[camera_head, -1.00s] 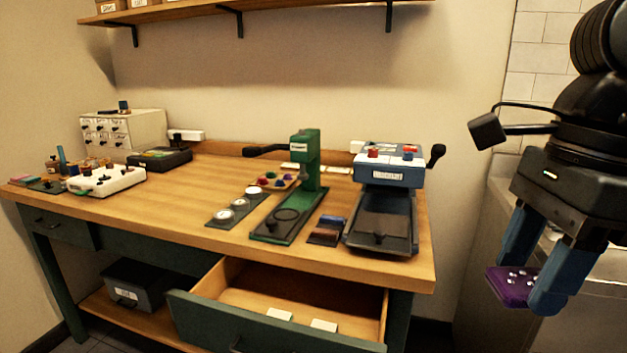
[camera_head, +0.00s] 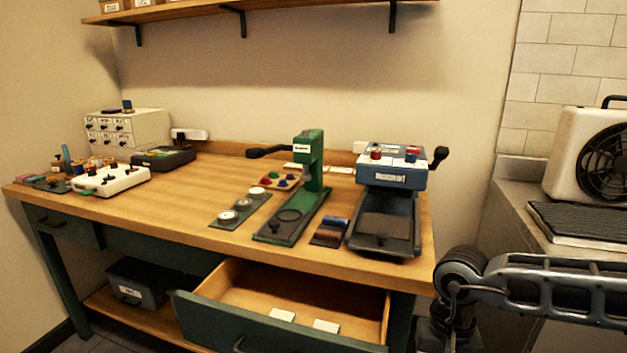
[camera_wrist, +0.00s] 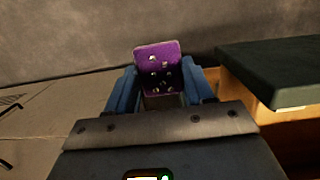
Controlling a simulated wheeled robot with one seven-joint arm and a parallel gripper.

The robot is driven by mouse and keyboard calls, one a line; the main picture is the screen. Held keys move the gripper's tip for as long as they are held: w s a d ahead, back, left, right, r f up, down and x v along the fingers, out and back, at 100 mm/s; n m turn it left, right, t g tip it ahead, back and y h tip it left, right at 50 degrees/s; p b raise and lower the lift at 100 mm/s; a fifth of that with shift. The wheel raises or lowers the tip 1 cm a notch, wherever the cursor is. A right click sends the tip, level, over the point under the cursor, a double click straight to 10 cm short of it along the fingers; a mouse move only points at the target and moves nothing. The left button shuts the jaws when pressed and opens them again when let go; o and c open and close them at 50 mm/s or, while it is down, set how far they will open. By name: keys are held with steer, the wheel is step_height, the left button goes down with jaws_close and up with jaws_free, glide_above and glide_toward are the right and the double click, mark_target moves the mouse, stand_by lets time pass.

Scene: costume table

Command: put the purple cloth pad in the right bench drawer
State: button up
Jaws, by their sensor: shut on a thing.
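In the wrist view my gripper (camera_wrist: 162,92) has its two blue fingers shut on the purple cloth pad (camera_wrist: 158,68), which has several small shiny studs on its face. The open right bench drawer (camera_head: 352,310) stands below the worktop in the head view, with two small white cards (camera_head: 326,326) on its wooden floor. A dark green panel (camera_wrist: 285,65) with a light wooden edge, likely the drawer front, lies to the right of the pad in the wrist view. The pad is apart from it. My gripper and the pad are out of the head view.
The wooden worktop (camera_head: 190,215) holds a green press (camera_head: 308,180), a blue machine (camera_head: 392,175) and a white drawer cabinet (camera_head: 125,128). A dark box (camera_head: 143,282) sits on the lower shelf. A fan heater (camera_head: 592,150) stands on the right counter.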

steer(key=s+f+n, duration=0.3)
steer(key=s+f, duration=0.2)
steer(key=f, duration=0.6)
steer(key=w+r, duration=0.4)
steer(key=r, duration=0.1)
steer(key=shift+d, duration=0.3)
